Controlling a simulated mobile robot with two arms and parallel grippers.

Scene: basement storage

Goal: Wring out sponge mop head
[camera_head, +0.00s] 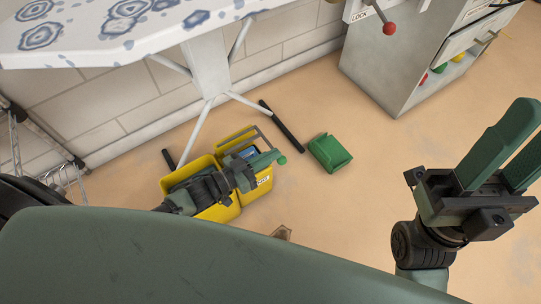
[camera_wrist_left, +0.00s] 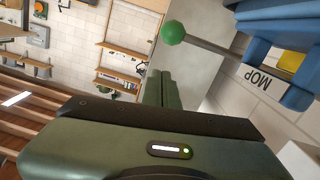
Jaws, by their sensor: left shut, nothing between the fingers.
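A yellow mop bucket (camera_head: 207,163) stands on the floor, with a label on its right side. A blue part (camera_head: 246,152) shows inside; I cannot tell whether it is the sponge mop head. A lever with a green ball knob (camera_head: 282,160) sticks out at its right. In the left wrist view the knob (camera_wrist_left: 172,32) sits on a grey rod beside blue parts and a MOP label (camera_wrist_left: 262,78). My left gripper (camera_head: 269,158) is shut and empty, over the bucket by the knob; its fingers also show in the wrist view (camera_wrist_left: 161,80). My right gripper (camera_head: 529,128) is open and empty, far right.
A green block-like object (camera_head: 330,153) lies on the floor right of the bucket. A patterned ironing board (camera_head: 110,35) on splayed legs overhangs the back left. A grey cabinet (camera_head: 395,70) stands at the back right. The floor between bucket and right gripper is mostly clear.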

